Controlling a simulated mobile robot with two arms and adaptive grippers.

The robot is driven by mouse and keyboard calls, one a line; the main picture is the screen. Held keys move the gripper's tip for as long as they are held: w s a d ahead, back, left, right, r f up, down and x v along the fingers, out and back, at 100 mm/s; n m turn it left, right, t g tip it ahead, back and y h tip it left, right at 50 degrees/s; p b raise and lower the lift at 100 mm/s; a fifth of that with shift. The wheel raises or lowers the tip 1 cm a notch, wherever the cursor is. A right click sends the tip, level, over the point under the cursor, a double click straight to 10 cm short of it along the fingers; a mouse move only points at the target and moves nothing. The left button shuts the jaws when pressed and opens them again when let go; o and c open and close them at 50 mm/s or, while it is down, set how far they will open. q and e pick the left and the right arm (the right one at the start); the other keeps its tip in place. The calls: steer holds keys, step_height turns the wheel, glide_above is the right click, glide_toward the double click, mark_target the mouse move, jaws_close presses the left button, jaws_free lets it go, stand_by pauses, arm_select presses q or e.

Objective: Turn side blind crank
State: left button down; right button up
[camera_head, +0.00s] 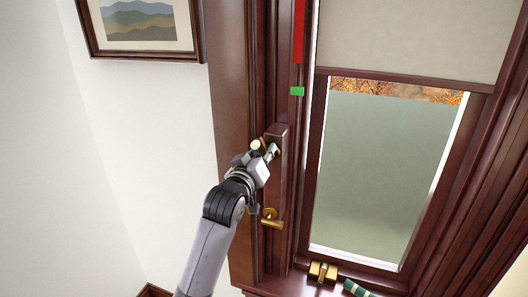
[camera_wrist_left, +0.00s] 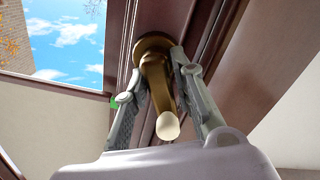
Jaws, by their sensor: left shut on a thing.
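The side blind crank is a brass crank with a cream knob (camera_head: 255,145) on the dark wood window frame, left of the glass. In the left wrist view the brass crank (camera_wrist_left: 154,72) hangs from a round brass base, its cream knob nearest the camera. My left gripper (camera_head: 268,151) is shut on the crank, with one finger on each side of it in the left wrist view (camera_wrist_left: 158,66). The gripper partly hides the crank in the head view. The beige blind (camera_head: 410,38) covers the upper part of the window. My right gripper is not in view.
A second brass handle (camera_head: 271,218) sits lower on the same frame post. A red strip (camera_head: 299,30) and a green marker (camera_head: 297,91) lie above the crank. A brass fitting (camera_head: 323,271) and a green striped object (camera_head: 357,288) are on the sill. A framed picture (camera_head: 140,20) hangs left.

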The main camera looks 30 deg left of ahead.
arm_select(q)
steer(key=m+p, duration=0.2)
steer(key=m, duration=0.1)
steer(key=shift+d+r, duration=0.15)
steer(key=shift+d, duration=0.05)
steer(key=shift+d+m+p, duration=0.1)
steer(key=shift+m+p, duration=0.45)
steer(key=shift+m, duration=0.55)
steer(key=c, duration=1.7)
jaws_free()
steer(key=o, duration=0.3)
steer(key=v, duration=1.2)
